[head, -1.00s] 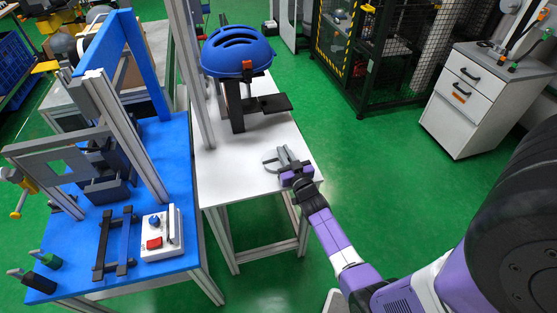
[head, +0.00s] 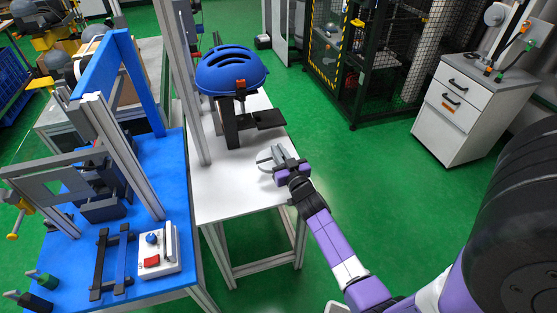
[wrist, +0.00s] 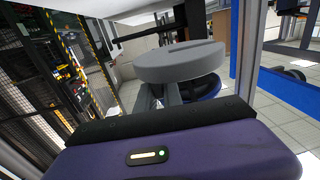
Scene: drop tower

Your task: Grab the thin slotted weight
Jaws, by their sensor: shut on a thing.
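The thin slotted weight (wrist: 180,62) is a flat grey disc with a narrow slot, seen close in front of my gripper in the wrist view. It also shows in the head view (head: 265,160), over the near right part of the white table. My gripper (head: 280,166) is shut on the weight at its near side. In the wrist view the grey fingers (wrist: 165,98) reach up to the disc, and their contact is partly hidden beneath it. I cannot tell whether the disc touches the table or is just above it.
A blue helmet (head: 231,72) sits on a dark stand at the table's back. The white table (head: 225,190) is clear in front. To the left is a blue bench (head: 180,155) with a frame and a button box (head: 158,252). Green floor is free to the right.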

